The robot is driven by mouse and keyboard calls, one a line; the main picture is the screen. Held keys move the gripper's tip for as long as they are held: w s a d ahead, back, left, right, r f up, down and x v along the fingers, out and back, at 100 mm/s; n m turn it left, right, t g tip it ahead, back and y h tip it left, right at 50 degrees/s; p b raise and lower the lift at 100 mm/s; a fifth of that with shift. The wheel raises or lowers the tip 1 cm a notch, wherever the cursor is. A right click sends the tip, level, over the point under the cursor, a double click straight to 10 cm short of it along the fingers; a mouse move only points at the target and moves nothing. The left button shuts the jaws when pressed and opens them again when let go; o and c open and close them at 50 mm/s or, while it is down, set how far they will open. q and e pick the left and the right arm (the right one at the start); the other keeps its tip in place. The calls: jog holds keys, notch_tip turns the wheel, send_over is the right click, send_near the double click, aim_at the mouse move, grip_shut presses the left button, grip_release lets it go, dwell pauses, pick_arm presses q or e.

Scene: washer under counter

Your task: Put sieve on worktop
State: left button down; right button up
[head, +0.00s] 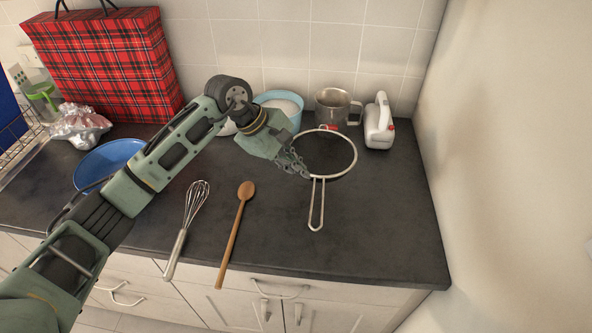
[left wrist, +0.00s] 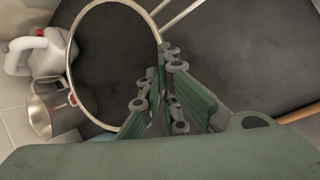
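The sieve (head: 355,153) has a pale round rim, a dark see-through middle and a looped wire handle (head: 316,205) pointing to the front. It appears over the back right of the dark worktop (head: 375,235). Whether it touches the worktop is hard to tell. My left gripper (head: 302,168) reaches in from the left, its fingers close together at the sieve's left rim near the handle. In the left wrist view the rim (left wrist: 72,45) runs between the fingers (left wrist: 160,80), which look shut on it. My right gripper is not in view.
A metal mug (head: 333,105), a blue bowl (head: 288,97) and a white appliance (head: 379,125) stand behind the sieve. A whisk (head: 190,220), wooden spoon (head: 236,235) and blue plate (head: 105,160) lie to the left. A tartan bag (head: 105,65) stands behind. The front right worktop is clear.

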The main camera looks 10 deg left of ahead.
pick_arm(q)
jog(key=shift+w+a+f, duration=0.1)
jog(key=shift+w+f, duration=0.2)
jog(key=shift+f, duration=0.05)
notch_tip(320, 180, down, 3)
jog(key=shift+f+p, duration=0.1)
jog(key=shift+p, duration=0.95)
jog(key=shift+f, duration=0.3)
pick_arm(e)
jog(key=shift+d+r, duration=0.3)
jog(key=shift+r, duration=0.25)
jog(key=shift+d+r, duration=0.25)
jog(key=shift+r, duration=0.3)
pick_arm(q)
jog(key=shift+f+b, duration=0.2)
jog(key=shift+b, duration=0.1)
jog(key=c, duration=2)
grip_release()
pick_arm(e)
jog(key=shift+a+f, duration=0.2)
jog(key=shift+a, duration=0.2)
pick_arm(q)
jog(key=shift+r, duration=0.1)
